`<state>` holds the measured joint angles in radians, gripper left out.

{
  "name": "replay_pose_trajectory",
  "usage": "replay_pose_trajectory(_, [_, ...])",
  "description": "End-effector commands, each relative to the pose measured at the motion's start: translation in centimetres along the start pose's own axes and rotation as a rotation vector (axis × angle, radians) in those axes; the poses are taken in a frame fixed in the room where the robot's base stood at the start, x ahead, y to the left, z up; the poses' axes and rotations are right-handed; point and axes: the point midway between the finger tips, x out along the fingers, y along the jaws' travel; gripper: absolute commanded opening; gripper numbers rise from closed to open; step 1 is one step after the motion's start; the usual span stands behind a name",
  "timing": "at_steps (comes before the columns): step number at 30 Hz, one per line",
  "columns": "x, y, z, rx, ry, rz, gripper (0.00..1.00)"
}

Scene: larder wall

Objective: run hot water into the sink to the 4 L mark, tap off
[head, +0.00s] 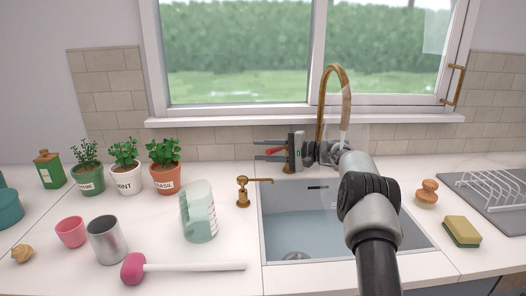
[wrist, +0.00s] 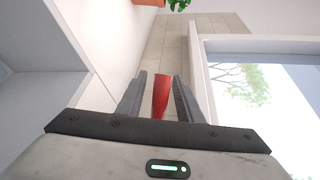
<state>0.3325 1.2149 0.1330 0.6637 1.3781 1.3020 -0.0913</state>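The sink (head: 282,196) is set in the white counter and holds bluish water (head: 300,232); I cannot read a litre mark on it. The tall brass tap (head: 321,100) arches over it. A pale translucent streak (head: 345,116) below the spout looks like running water, with a faint haze around it. My gripper (head: 268,151) points left behind the sink. Its fingers stand apart on either side of the red tap lever (wrist: 161,97), with narrow gaps showing in the wrist view. My arm hides the tap's base and part of the sink.
A small brass dispenser (head: 242,192) stands left of the sink. Beyond it are a measuring jug (head: 198,211), a pink-headed tool (head: 190,266), a metal cup (head: 106,241) and potted herbs (head: 124,157). A sponge (head: 462,231), a brush (head: 427,191) and a dish rack (head: 495,187) are at right.

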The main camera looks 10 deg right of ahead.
Motion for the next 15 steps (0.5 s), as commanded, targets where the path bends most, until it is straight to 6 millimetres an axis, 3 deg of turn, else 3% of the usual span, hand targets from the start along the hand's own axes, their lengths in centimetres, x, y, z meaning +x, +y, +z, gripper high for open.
replay_pose_trajectory(5, [-2.0, -0.1, -0.1, 0.000, 0.004, -0.002, 0.33])
replay_pose_trajectory(15, [-10.2, -0.2, -0.1, 0.000, 0.004, -0.002, 0.33])
